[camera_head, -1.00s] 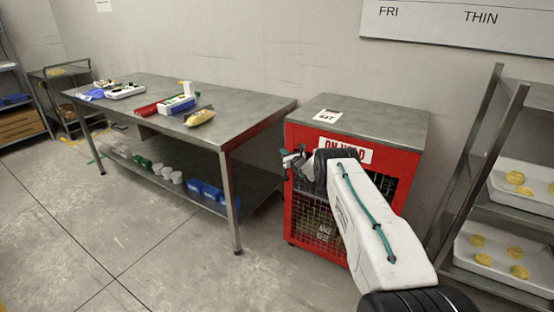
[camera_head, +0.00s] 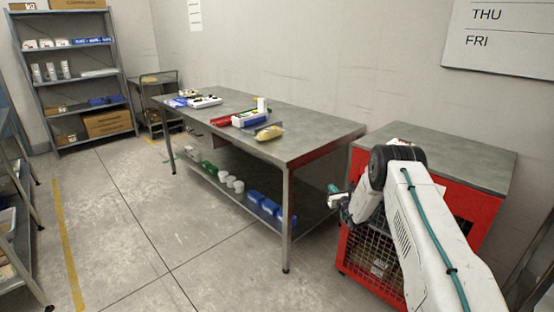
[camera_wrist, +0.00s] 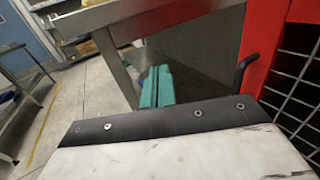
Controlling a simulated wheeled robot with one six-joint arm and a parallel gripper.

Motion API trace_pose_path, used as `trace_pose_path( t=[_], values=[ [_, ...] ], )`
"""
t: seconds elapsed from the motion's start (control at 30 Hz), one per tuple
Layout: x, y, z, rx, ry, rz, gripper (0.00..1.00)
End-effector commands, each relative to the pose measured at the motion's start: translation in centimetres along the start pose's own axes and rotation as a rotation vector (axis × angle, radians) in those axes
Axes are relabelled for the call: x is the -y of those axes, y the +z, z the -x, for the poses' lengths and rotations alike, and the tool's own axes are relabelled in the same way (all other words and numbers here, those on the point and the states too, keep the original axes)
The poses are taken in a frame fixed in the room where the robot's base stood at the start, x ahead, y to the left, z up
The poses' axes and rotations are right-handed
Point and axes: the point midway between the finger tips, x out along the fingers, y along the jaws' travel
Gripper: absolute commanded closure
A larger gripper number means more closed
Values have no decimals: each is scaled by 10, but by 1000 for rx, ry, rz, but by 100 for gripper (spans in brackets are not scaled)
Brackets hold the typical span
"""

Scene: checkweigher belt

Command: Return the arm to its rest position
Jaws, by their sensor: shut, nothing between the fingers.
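My gripper (camera_head: 338,198) is at the end of my white arm, at the right of the head view. It is small there, in front of the red cage cabinet and a little right of the steel table's near leg. In the wrist view its teal fingers (camera_wrist: 157,87) are together with nothing between them. They point toward the space beside the steel table (camera_wrist: 115,50), with the red cabinet (camera_wrist: 265,45) close on the right.
The steel table (camera_head: 330,127) carries a yellow bag (camera_head: 269,133), a red item and white devices. Blue tubs (camera_head: 270,207) and white cups stand on its lower shelf. The red cabinet (camera_head: 470,205) is beside my arm. The floor (camera_head: 130,220) at left is open.

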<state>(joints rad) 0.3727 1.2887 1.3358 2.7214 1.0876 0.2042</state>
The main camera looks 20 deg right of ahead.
Motion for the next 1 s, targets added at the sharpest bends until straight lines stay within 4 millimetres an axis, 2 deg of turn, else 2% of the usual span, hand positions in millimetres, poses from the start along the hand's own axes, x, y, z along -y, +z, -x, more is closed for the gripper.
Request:
trace_pose_path(
  t=[0.07,0.17,0.27,0.37,0.47,0.57,0.7,0.83,1.0],
  values=[
    [-2,0,0,2,7,13,100],
    [-16,-6,4,-15,71,54,100],
    [-46,-27,22,-64,195,112,100],
    [-82,-20,41,-91,363,197,100],
    [-123,7,63,-99,551,298,100],
    [-164,43,93,-91,750,411,100],
    [-214,97,146,-69,1021,577,100],
    [-249,144,204,-42,1255,736,100],
    [-275,195,286,-9,1526,944,100]
  ],
)
